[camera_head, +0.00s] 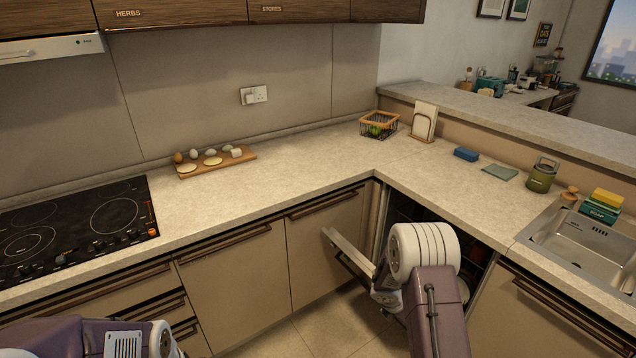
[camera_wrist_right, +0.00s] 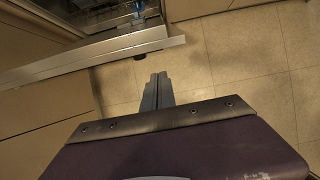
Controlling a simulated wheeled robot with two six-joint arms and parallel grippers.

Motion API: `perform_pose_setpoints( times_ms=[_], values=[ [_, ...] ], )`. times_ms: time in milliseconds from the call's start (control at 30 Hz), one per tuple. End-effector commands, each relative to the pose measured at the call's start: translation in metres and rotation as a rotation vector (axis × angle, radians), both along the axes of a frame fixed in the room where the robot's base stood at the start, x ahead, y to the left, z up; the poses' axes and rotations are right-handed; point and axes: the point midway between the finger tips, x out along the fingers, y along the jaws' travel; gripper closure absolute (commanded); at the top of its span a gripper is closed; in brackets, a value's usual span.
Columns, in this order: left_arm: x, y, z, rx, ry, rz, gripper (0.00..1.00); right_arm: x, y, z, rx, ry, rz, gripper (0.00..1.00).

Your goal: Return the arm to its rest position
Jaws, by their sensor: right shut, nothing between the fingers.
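My right arm (camera_head: 432,295) reaches toward the open corner cabinet, with its purple link and white ribbed joint in front of it. My right gripper (camera_wrist_right: 157,88) is shut and empty in the right wrist view, over the tiled floor. Its tips are a little apart in the picture from the pale edge of an open door (camera_wrist_right: 95,60). That open door also shows in the head view (camera_head: 347,252). In the head view my arm hides most of the gripper. My left arm (camera_head: 90,338) shows only at the bottom left, and its gripper is out of the picture.
The open corner cabinet (camera_head: 405,210) is dark inside. The worktop (camera_head: 300,160) runs above, with a hob (camera_head: 75,235) at left and a sink (camera_head: 580,245) at right. A wooden board (camera_head: 245,158) with food lies at the back. The floor (camera_head: 335,330) is clear.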

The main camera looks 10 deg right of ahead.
Motion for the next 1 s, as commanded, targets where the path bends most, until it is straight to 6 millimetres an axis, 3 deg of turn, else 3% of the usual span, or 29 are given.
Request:
perform_pose_setpoints(
  times_ms=[67,167,267,367,500,633,733,1000],
  values=[
    [0.000,0.000,0.001,0.000,0.000,0.000,1.00,0.016,0.005,0.022,-0.008,-0.048,0.019,1.00],
    [0.000,0.000,0.004,0.000,0.000,0.000,1.00,0.033,0.024,0.079,-0.006,-0.152,0.028,1.00],
    [0.000,0.000,0.005,0.000,0.000,0.000,1.00,0.008,0.056,0.127,0.098,-0.256,-0.163,1.00],
    [0.000,0.000,0.006,0.000,0.000,0.000,1.00,-0.045,0.094,0.154,0.288,-0.353,-0.559,1.00],
    [0.000,0.000,0.007,0.000,0.000,0.000,1.00,-0.122,0.141,0.153,0.515,-0.383,-1.218,1.00],
    [0.000,0.000,0.007,0.000,0.000,0.000,1.00,-0.167,0.167,0.136,0.559,-0.336,-1.730,1.00],
    [0.000,0.000,0.007,0.000,0.000,0.000,1.00,-0.169,0.174,0.135,0.568,-0.345,-1.912,1.00],
    [0.000,0.000,0.007,0.000,0.000,0.000,1.00,-0.169,0.174,0.136,0.566,-0.354,-1.939,1.00]
  ],
)
